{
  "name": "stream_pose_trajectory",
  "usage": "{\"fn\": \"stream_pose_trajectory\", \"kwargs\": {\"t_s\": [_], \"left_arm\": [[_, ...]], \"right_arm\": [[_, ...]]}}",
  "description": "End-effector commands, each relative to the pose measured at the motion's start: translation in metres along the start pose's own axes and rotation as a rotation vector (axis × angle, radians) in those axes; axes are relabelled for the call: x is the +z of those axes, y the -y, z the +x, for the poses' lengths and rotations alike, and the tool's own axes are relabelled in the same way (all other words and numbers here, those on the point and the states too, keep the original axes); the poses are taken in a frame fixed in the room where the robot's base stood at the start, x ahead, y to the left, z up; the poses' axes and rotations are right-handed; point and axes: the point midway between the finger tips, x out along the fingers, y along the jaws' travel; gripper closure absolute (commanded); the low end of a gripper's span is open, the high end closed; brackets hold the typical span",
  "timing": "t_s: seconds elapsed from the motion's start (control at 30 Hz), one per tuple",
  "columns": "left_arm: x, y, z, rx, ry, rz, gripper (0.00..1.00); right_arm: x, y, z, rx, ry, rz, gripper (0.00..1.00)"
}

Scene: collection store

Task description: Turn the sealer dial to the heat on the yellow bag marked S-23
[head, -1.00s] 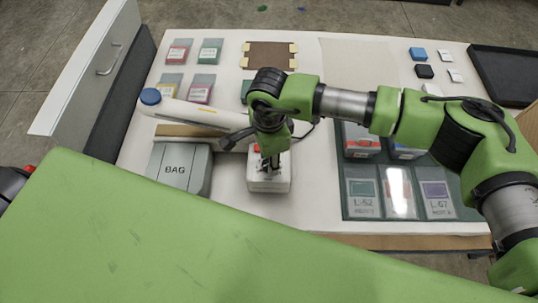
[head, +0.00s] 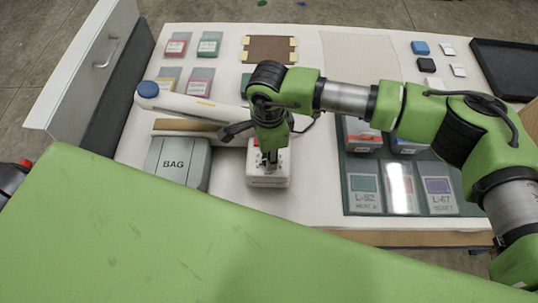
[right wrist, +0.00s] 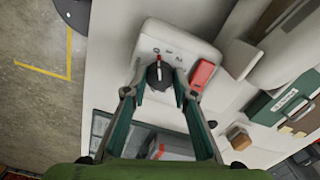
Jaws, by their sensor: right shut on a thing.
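The sealer's white control box (head: 268,180) stands in the middle of the table. In the right wrist view its black dial (right wrist: 157,76) sits below printed marks, beside a red switch (right wrist: 203,74). My right gripper (head: 270,160) reaches down over the box and is shut on the dial; its fingers (right wrist: 158,93) flank the dial in the right wrist view. The sealer's long white arm (head: 195,105) with a blue end lies behind. A yellowish bag (head: 169,74) lies at the back left, partly hidden by the sealer; its marking is unreadable. My left gripper is not in view.
A grey box marked BAG (head: 178,163) stands left of the control box. A dark green tray (head: 345,205) at right holds bags marked L-52 and L-67. Red (head: 176,47) and green (head: 209,46) bags lie at the back left. A black tray (head: 505,65) is at the right.

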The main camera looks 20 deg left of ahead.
Motion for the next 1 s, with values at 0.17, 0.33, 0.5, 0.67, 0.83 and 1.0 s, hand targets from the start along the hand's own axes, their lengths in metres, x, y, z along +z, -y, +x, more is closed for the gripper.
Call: {"fn": "stream_pose_trajectory", "kwargs": {"t_s": [0.17,0.33,0.5,0.67,0.83,1.0], "left_arm": [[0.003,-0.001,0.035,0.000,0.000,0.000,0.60],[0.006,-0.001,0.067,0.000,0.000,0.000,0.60],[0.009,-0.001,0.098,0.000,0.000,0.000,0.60],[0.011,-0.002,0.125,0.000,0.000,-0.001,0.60],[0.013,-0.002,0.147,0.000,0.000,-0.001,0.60],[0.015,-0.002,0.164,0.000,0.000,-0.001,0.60]], "right_arm": [[0.000,0.002,0.007,-0.005,0.000,0.123,0.96],[0.000,0.002,0.009,-0.006,0.001,0.280,0.96],[-0.001,0.002,0.008,-0.006,0.000,0.441,0.96],[0.000,0.001,0.008,-0.005,0.001,0.588,0.96],[0.000,0.002,0.006,-0.006,0.001,0.728,0.96],[0.000,0.001,0.004,-0.005,0.002,0.836,0.96]]}}
